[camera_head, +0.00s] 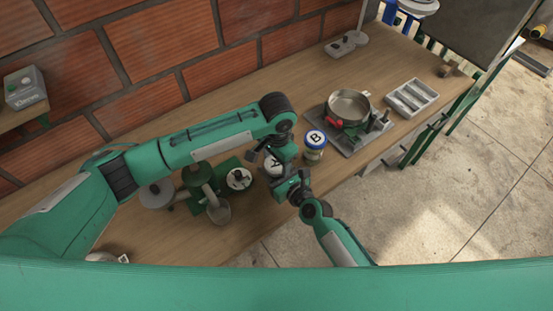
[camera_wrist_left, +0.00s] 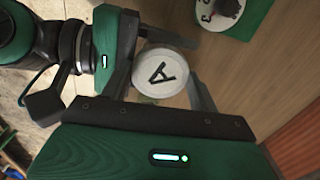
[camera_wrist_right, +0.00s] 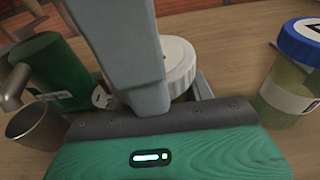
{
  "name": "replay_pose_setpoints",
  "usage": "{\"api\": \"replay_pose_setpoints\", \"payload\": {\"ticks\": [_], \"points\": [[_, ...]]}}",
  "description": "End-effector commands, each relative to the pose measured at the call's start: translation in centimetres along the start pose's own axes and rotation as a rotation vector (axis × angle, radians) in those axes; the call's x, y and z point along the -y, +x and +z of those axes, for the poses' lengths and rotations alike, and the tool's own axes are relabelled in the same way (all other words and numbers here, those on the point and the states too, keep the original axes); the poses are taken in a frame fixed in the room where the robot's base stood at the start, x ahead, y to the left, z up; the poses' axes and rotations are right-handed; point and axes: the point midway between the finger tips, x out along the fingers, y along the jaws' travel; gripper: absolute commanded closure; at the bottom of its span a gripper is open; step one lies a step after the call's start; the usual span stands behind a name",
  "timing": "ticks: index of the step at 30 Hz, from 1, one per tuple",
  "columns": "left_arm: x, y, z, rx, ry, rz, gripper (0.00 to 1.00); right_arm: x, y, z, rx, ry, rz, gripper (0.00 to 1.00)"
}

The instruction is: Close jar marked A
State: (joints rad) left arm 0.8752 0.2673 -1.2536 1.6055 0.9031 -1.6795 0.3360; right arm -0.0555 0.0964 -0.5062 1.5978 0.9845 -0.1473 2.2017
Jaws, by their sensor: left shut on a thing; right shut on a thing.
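The jar marked A has a white lid (camera_wrist_left: 160,76) with a black A on top. The lid sits on the jar; I cannot tell how tight it is. In the head view the lid (camera_head: 273,168) is partly hidden by my grippers. My left gripper (camera_head: 270,158) comes from above and is shut on the lid, with a finger on each side in the left wrist view. My right gripper (camera_head: 290,183) comes from the front side and is shut on the jar body, lower down. In the right wrist view a grey left finger hides part of the lid (camera_wrist_right: 179,62).
A blue-lidded jar marked B (camera_head: 315,143) stands close to the right. A green grinder-like device (camera_head: 197,178) and a round dial on a green base (camera_head: 239,178) stand left. A steel pan (camera_head: 349,105) and a grey tray (camera_head: 411,97) are further right.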

Motion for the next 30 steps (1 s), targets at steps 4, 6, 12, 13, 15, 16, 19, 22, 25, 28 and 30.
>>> {"api": "replay_pose_setpoints", "payload": {"ticks": [4, 6, 12, 13, 15, 16, 19, 22, 25, 28, 30], "points": [[-0.19, 0.46, 0.18, 0.006, 0.000, 0.002, 0.60, -0.15, 0.28, 1.17, 0.021, -0.001, 0.001, 0.88], [-0.25, 0.35, 0.14, 0.004, 0.001, 0.002, 0.60, -0.16, 0.28, 1.17, 0.021, -0.001, 0.001, 0.88], [-0.41, -0.03, 0.00, -0.003, 0.005, 0.004, 0.60, -0.21, 0.28, 1.13, 0.020, -0.001, 0.002, 0.88], [-0.43, -0.05, -0.02, -0.003, 0.005, 0.004, 0.60, -0.22, 0.28, 1.13, 0.020, -0.001, 0.002, 0.88], [-0.48, -0.10, -0.05, -0.004, 0.006, 0.005, 0.60, -0.24, 0.27, 1.11, 0.020, -0.001, 0.003, 0.88], [-0.50, -0.11, -0.06, -0.005, 0.007, 0.005, 0.60, -0.25, 0.27, 1.11, 0.020, -0.001, 0.003, 0.88], [-0.56, -0.17, -0.11, -0.006, 0.008, 0.006, 0.60, -0.27, 0.26, 1.09, 0.019, -0.001, 0.003, 0.88], [-0.62, -0.21, -0.14, -0.008, 0.008, 0.008, 0.60, -0.30, 0.26, 1.07, 0.019, -0.001, 0.004, 0.88], [-0.66, -0.25, -0.17, -0.009, 0.009, 0.008, 0.60, -0.33, 0.25, 1.05, 0.018, -0.001, 0.004, 0.88], [-0.69, -0.24, -0.19, -0.009, 0.010, 0.009, 0.60, -0.34, 0.25, 1.04, 0.018, -0.001, 0.005, 0.88], [-0.70, -0.18, -0.21, -0.010, 0.010, 0.009, 0.60, -0.35, 0.25, 1.02, 0.018, -0.001, 0.005, 0.88]]}}
